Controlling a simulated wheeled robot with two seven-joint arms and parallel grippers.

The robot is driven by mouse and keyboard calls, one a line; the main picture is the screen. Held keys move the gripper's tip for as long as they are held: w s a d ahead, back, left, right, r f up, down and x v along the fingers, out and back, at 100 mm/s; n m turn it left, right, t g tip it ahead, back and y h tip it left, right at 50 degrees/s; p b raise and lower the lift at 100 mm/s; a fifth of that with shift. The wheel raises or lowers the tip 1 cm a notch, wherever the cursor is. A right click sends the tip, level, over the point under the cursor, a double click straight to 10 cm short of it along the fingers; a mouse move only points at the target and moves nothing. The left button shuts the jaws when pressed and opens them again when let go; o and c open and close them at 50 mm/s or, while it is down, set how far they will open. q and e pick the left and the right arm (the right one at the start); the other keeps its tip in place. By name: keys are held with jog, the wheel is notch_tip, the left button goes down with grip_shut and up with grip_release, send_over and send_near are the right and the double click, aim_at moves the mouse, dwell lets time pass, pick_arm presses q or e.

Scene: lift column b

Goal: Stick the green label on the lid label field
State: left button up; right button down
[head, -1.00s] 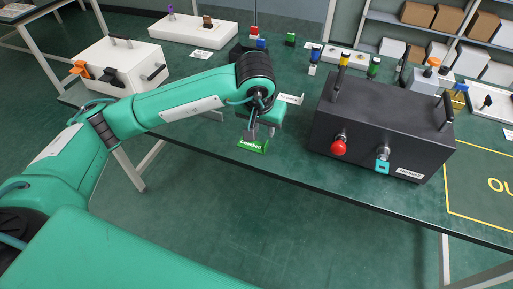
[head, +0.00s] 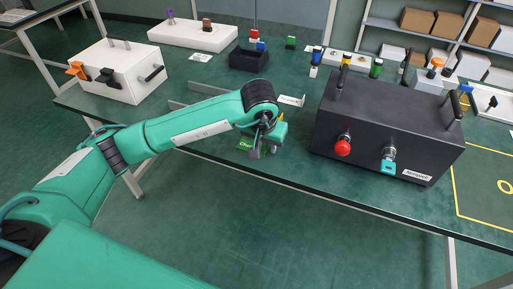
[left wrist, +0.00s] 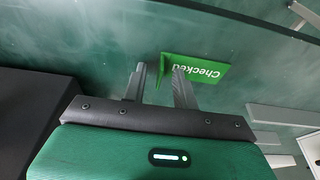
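The green label (head: 243,145), printed "Checked", is at the table's front edge, partly behind my left gripper (head: 264,150) in the head view. In the left wrist view the label (left wrist: 203,69) shows its printed face and a thin upright tab. The two fingers of my left gripper (left wrist: 160,88) stand apart there, with the tab near the gap between their tips. I cannot tell if they touch it. The black case (head: 385,112) with two handles stands right of my gripper; I cannot make out a label field on its lid. My right gripper is out of view.
A red knob (head: 342,148) and a teal-tagged key switch (head: 388,165) stick out of the case's front. A black bin (head: 248,59), a white box (head: 118,72) and a white board (head: 192,34) stand further back. Small coloured blocks stand behind the case.

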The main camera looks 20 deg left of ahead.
pick_arm(q)
jog(key=shift+c, duration=0.4)
grip_shut()
jog(key=shift+r+p, duration=1.6)
jog(key=shift+r, duration=2.45)
